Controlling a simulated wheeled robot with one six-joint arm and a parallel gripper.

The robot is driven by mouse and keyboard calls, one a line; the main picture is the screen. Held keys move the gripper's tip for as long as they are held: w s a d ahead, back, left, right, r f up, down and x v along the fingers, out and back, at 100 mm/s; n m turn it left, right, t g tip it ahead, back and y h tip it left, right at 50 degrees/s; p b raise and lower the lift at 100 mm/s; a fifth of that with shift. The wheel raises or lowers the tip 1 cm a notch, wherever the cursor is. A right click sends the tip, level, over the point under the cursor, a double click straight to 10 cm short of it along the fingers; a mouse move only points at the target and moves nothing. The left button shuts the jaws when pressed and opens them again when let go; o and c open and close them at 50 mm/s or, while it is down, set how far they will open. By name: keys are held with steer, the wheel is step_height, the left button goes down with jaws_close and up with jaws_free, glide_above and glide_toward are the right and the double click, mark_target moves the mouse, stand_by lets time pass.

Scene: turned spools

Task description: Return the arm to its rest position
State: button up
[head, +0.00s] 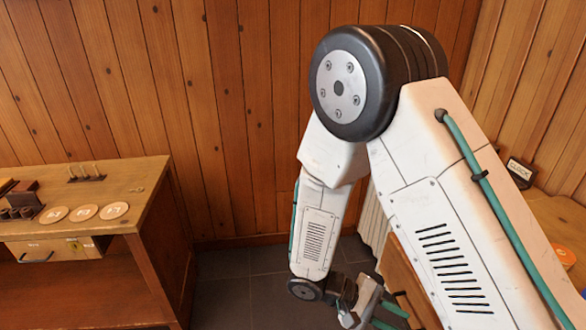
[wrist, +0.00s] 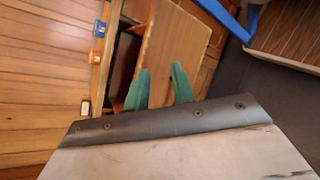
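My gripper (head: 400,320) hangs low at the bottom of the head view, below my white arm, near the wooden furniture on the right. Its green fingers also show in the wrist view (wrist: 161,67). They stand apart with nothing between them, so it is open and empty. My arm is bent, with its large dark joint high in the head view, and hides part of the room behind it.
A wooden bench (head: 150,192) stands at the left with round discs (head: 84,212), a pegged stand (head: 87,173) and a drawer (head: 60,248). Dark floor tiles (head: 222,290) lie clear between bench and arm. A small sign (head: 519,172) stands at the right.

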steer(key=s+d+r+m+t+y, duration=0.1)
steer(key=s+r+y, duration=0.2)
steer(key=r, duration=0.6)
steer(key=s+d+r+m+t+y, duration=0.2)
steer(key=s+r+y, duration=0.2)
steer(key=r, duration=0.6)
steer(key=s+d+r+m+t+y, duration=0.1)
steer(key=s+d+r+t+y, duration=0.1)
steer(key=r+y, duration=0.4)
step_height(320, 180, up, 4)
steer(key=shift+s+f+m, duration=0.1)
steer(key=shift+s+m, duration=0.3)
steer(key=shift+s, duration=0.35)
